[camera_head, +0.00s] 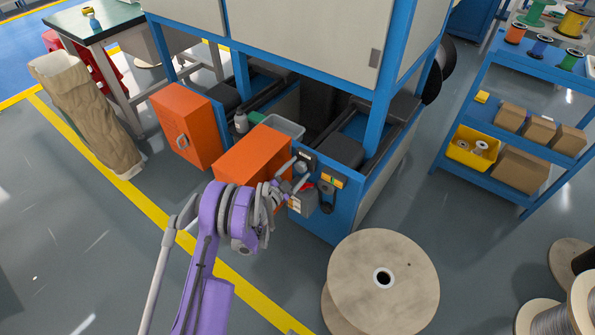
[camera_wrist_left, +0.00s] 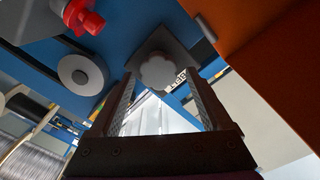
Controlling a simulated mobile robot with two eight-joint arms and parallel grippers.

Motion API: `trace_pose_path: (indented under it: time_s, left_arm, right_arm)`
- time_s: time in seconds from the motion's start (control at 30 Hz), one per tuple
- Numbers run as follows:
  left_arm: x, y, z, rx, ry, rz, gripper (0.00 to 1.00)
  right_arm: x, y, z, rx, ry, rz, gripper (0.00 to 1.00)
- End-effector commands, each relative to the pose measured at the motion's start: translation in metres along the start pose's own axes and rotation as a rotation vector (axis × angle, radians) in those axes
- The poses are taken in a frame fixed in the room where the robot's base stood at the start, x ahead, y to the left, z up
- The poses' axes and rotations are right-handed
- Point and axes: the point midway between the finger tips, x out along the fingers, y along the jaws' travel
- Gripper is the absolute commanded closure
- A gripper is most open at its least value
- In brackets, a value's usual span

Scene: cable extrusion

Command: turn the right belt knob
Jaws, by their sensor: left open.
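In the wrist view a grey lobed knob (camera_wrist_left: 157,72) sits on a grey square plate on the blue machine front. My left gripper (camera_wrist_left: 160,80) is open, with one finger on each side of the knob's outline; I cannot tell whether they touch it. In the head view my purple left arm reaches up from the bottom, and its gripper (camera_head: 286,190) is at the control corner of the blue machine (camera_head: 345,214). My right gripper is not in view.
A wooden spool (camera_head: 365,303) stands in front of the machine. Open floor lies at left.

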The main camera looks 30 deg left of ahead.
Motion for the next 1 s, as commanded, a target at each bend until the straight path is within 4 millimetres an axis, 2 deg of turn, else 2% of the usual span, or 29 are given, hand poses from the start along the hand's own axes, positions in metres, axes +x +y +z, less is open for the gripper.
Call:
trace_pose_path:
  time_s: [0.5, 0.7, 1.0]
  left_arm:
    - [0.000, -0.056, -0.067, 0.001, 0.001, 0.000, 0.18]
    - [0.000, -0.063, -0.075, 0.001, 0.000, 0.000, 0.18]
    - [-0.001, -0.063, -0.074, -0.004, -0.001, -0.001, 0.18]
  right_arm:
    - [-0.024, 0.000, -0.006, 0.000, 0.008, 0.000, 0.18]
    - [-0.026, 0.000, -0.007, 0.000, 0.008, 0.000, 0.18]
    - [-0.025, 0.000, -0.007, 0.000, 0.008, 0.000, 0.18]
